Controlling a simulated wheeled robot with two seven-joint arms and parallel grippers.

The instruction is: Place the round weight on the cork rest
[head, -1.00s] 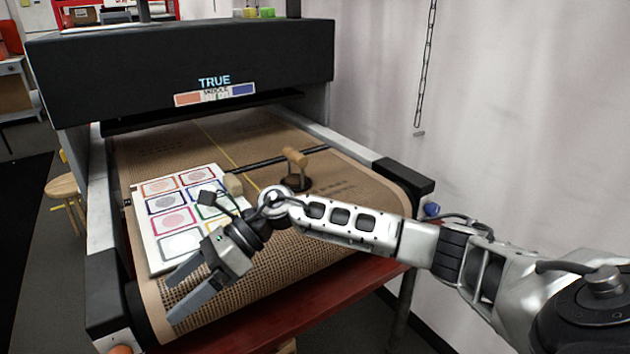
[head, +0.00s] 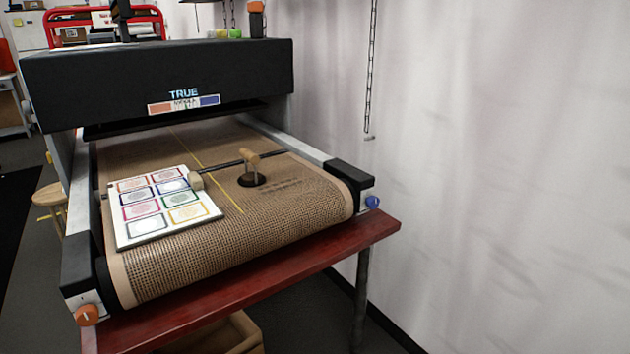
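The round weight (head: 252,180) appears to be the black disc with an upright post and a wooden crossbar handle (head: 251,158). It stands upright on the brown mesh conveyor belt, right of a white board (head: 124,234) with coloured square prints. A small tan block (head: 196,181) sits at the board's right edge, left of the weight and apart from it. I cannot tell for sure whether this block is the cork rest. Neither of my grippers is in view.
The black dryer hood (head: 160,77) spans the belt's far end. A dark bar crosses the belt behind the weight. Side rails end in black blocks (head: 348,178). The belt's front part (head: 250,235) is clear. A red table edge (head: 245,286) runs below.

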